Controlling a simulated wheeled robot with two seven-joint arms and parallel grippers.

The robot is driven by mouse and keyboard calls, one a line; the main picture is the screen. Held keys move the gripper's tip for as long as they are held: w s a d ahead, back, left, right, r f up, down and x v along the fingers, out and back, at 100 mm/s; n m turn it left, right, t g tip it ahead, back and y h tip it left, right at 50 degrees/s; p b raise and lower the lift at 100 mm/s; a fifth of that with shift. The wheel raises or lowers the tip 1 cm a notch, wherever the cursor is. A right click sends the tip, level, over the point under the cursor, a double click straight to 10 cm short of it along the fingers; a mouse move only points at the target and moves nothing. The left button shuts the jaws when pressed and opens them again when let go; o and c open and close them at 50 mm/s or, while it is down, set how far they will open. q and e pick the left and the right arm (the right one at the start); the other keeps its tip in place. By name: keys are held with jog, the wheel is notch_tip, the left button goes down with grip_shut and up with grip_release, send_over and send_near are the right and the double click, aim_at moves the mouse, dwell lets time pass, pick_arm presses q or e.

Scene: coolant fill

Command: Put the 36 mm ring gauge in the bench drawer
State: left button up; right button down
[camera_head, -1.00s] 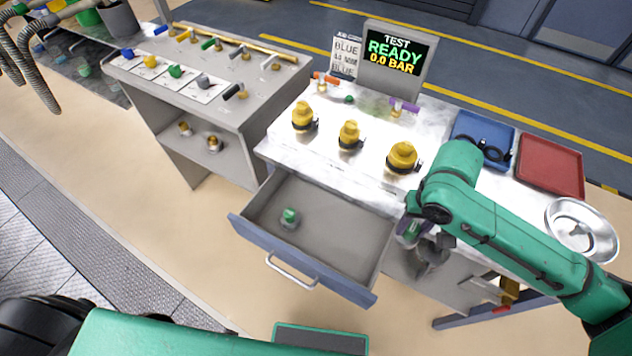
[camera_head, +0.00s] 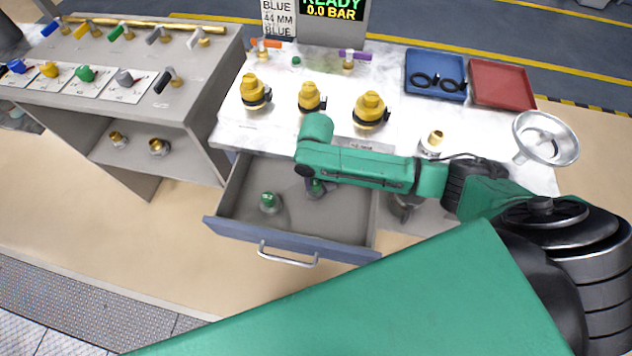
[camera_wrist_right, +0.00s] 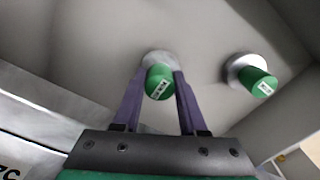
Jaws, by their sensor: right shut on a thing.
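My right gripper (camera_wrist_right: 160,95) has its purple fingers shut on a green-topped gauge with a round grey base (camera_wrist_right: 159,82), taken as the ring gauge; its white label is too small to read. In the head view this gauge (camera_head: 317,189) is inside the open bench drawer (camera_head: 345,215), under my right gripper (camera_head: 312,184). I cannot tell if its base touches the drawer floor. A second, similar green-topped gauge (camera_head: 270,203) stands in the drawer to the left; it also shows in the wrist view (camera_wrist_right: 262,82). My left gripper is not in view.
The white bench top carries several yellow-capped fittings (camera_head: 370,110), a blue tray (camera_head: 435,75) with black rings, a red tray (camera_head: 502,85) and a metal funnel (camera_head: 546,138). A grey shelf unit (camera_head: 190,140) stands left. The drawer front (camera_head: 290,240) juts out with its handle.

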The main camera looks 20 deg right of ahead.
aim_at(317, 181)
jog(key=shift+d+f, duration=0.1)
jog(key=shift+f, duration=0.55)
jog(key=shift+f, duration=0.1)
jog(key=shift+c, duration=2.3)
grip_release()
notch_tip(317, 181, up, 12)
